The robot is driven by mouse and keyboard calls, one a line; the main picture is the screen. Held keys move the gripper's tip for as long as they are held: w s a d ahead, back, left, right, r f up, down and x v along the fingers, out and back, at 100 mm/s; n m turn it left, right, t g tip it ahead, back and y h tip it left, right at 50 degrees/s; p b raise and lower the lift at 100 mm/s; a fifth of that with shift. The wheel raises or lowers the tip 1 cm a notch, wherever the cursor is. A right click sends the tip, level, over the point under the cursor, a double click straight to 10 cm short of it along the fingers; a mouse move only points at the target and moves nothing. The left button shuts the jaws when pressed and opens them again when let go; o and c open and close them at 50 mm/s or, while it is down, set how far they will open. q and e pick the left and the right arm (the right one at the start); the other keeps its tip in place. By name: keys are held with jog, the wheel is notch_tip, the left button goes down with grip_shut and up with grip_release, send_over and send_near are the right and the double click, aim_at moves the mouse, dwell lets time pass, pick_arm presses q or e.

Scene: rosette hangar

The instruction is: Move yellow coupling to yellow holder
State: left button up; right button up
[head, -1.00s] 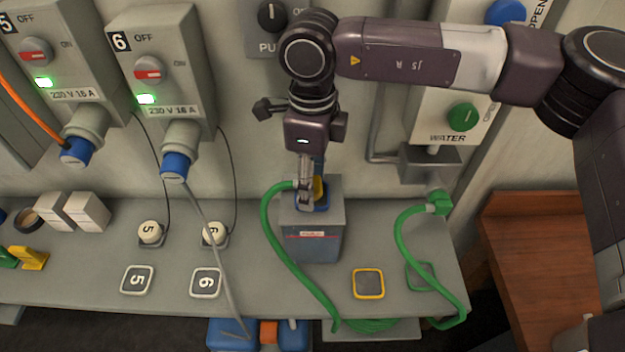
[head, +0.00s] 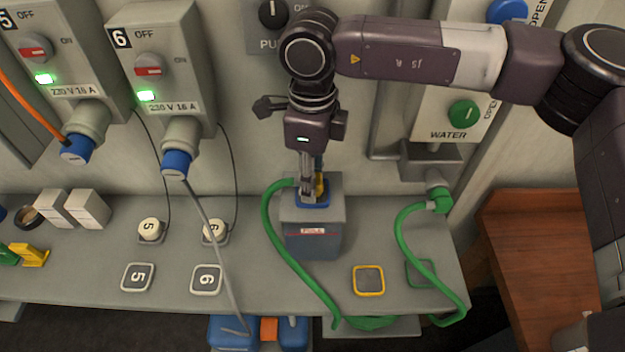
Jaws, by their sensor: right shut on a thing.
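My right gripper (head: 309,193) points straight down over the grey box (head: 312,238) with a red-striped label. Its fingers are shut on the yellow coupling (head: 320,184), which shows only as a small yellow patch beside the fingers. The coupling is at the blue ring on top of the box; whether it is seated or lifted a little, I cannot tell. The yellow-outlined square (head: 369,267), which looks like the yellow holder, is empty on the bench to the right of the box. My left gripper is not in view.
A green hose (head: 275,249) curves past the box's left side. Another green hose (head: 402,244) runs from the water outlet, right of the yellow square. A grey cable (head: 212,245) hangs from socket 6. Black-and-white squares 5 (head: 138,277) and 6 (head: 206,279) lie left.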

jog(key=shift+r, duration=0.4)
notch_tip(320, 180, up, 19)
jog(key=b, duration=0.3)
jog(key=shift+r+b, duration=0.15)
jog(key=shift+b, duration=0.2)
